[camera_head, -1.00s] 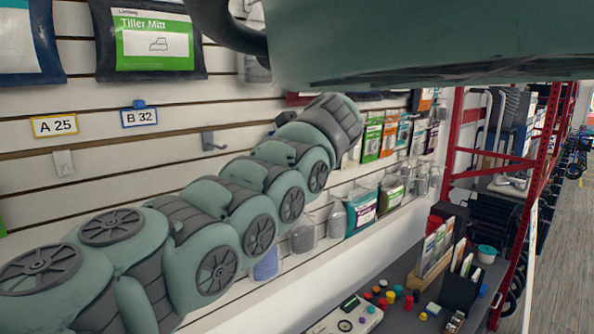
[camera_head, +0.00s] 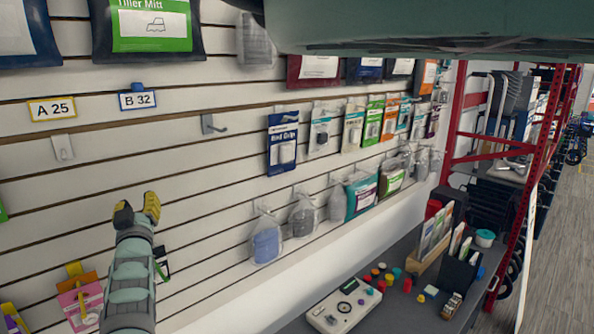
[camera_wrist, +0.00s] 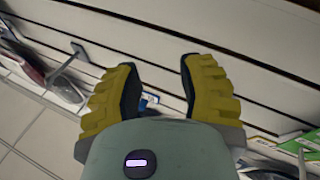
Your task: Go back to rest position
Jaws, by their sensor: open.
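My gripper (camera_head: 138,212) shows at the lower left of the head view, pointing up in front of the slatted wall (camera_head: 190,170). Its two yellow fingers with dark pads are apart, with nothing between them. In the wrist view the open fingers (camera_wrist: 158,95) frame white slats and a small blue tag. The grey-green arm below the gripper is mine and runs off the bottom edge. Another grey-green part of my body covers the top right of the head view.
Labels A 25 (camera_head: 51,110) and B 32 (camera_head: 137,100) sit above a bare hook (camera_head: 62,148). Hanging packets (camera_head: 283,143) line the wall rightwards. A counter (camera_head: 385,308) holds a white device (camera_head: 342,305), a card holder and small coloured pieces. A red rack (camera_head: 545,140) stands right, with open floor beyond.

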